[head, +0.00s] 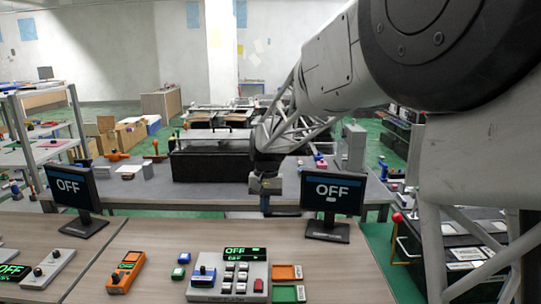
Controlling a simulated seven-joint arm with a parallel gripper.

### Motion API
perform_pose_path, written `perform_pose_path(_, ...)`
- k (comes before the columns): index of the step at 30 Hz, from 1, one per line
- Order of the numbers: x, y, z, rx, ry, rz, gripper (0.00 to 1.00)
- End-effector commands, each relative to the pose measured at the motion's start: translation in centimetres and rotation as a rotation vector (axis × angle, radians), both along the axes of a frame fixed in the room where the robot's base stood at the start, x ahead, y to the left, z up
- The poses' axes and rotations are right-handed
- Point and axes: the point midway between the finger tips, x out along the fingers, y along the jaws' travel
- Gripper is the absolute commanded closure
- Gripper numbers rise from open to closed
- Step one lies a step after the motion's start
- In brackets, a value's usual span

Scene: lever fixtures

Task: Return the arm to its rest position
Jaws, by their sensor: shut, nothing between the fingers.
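My arm comes in from the upper right and reaches over the far side of the near table. My gripper (264,207) points down, seen between the two monitors, and is shut with nothing in it. It hangs apart from the things on the near table. Its fingertips are small and partly hard to make out against the grey table behind.
The near wooden table (340,275) holds a left monitor (72,188) and a right monitor (333,192), both reading OFF. A button panel (228,276), an orange lever box (126,272) and a grey lever box (48,268) stand in front. A black box (212,164) stands on the table behind.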

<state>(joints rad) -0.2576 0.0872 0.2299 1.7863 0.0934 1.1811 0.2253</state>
Motion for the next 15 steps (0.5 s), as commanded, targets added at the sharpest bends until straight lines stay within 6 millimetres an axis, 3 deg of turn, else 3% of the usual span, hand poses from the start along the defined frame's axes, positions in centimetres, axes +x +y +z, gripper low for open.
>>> perform_pose_path(15,-10.7,-8.1,4.8,0.002,-0.115,-0.009,1.00)
